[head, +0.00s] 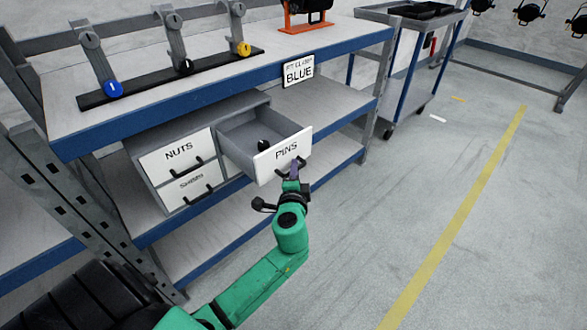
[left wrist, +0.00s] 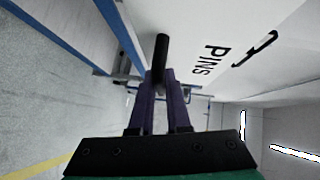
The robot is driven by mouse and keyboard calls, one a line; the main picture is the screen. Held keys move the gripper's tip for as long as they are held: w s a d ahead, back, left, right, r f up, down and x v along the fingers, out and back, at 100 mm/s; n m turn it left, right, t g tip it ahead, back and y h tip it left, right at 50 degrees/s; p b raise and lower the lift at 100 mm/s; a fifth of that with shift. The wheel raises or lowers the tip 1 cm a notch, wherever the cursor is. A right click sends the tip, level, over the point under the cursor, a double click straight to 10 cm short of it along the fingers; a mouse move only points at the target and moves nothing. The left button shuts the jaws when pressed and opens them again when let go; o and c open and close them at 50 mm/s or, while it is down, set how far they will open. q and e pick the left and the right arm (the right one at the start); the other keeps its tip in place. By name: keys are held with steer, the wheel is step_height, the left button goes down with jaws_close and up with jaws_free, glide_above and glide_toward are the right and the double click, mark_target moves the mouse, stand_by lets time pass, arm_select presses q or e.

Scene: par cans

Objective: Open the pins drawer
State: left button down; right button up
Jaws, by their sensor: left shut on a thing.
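The pins drawer (head: 275,157) stands pulled out of a grey drawer unit under the bench top, with its white front labelled PINS. A small dark object (head: 263,145) lies inside it. My left gripper (head: 291,174) is at the lower part of the drawer front, shut on the black bar handle. In the left wrist view, the purple fingers (left wrist: 158,88) close around the black handle (left wrist: 161,55), beside the white front (left wrist: 225,40). My right gripper does not show in either view.
The nuts drawer (head: 176,153) and another drawer (head: 188,187) below it are shut, left of the pins drawer. A BLUE sign (head: 298,71) hangs at the bench edge. A cart (head: 415,65) stands at the back right. The floor to the right is clear.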

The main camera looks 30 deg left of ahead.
arm_select(q)
steer(key=c, duration=1.2)
jaws_free()
steer(key=shift+o, duration=0.2)
steer(key=v, duration=1.4)
steer(key=shift+s, duration=0.25)
